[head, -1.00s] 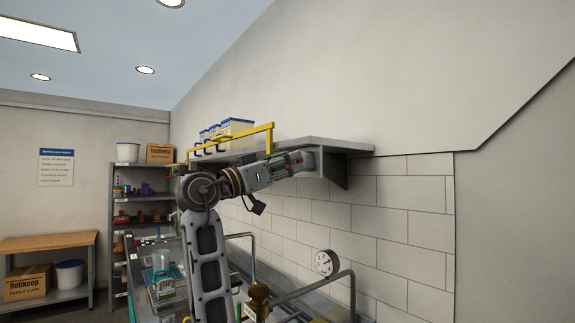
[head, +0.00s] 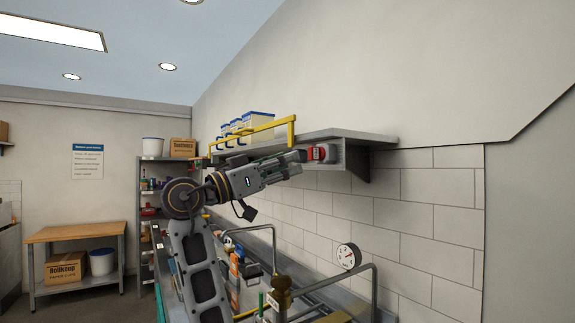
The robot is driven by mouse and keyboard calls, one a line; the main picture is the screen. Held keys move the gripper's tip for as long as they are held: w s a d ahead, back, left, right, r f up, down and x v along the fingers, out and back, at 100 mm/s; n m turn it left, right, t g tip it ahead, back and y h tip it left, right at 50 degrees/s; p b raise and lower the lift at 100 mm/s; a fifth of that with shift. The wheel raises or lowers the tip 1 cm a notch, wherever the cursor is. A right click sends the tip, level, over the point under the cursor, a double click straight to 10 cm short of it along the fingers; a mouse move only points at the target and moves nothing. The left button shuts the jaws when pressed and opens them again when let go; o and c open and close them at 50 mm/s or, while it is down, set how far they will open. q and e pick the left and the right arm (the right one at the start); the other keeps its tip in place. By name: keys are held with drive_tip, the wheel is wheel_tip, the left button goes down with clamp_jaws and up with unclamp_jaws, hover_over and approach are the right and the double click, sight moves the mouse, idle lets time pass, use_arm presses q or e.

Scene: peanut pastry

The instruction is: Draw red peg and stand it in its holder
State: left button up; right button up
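My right arm rises from the bottom, bends at a round joint and reaches right. My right gripper (head: 298,157) is at its far end, just below the shelf's front edge. It is small and seen from the side, so its fingers cannot be told apart. A small red and dark object (head: 319,153) shows just beyond it under the shelf; I cannot tell what it is or whether they touch. I cannot make out a red peg or its holder for certain. My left gripper is not in view.
A wall shelf (head: 345,134) with a yellow rail (head: 292,132) carries several white tubs. Pipes and a gauge (head: 348,256) stand over the bench at the lower right. A storage rack (head: 149,183) and a wooden table (head: 75,232) stand at the back left.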

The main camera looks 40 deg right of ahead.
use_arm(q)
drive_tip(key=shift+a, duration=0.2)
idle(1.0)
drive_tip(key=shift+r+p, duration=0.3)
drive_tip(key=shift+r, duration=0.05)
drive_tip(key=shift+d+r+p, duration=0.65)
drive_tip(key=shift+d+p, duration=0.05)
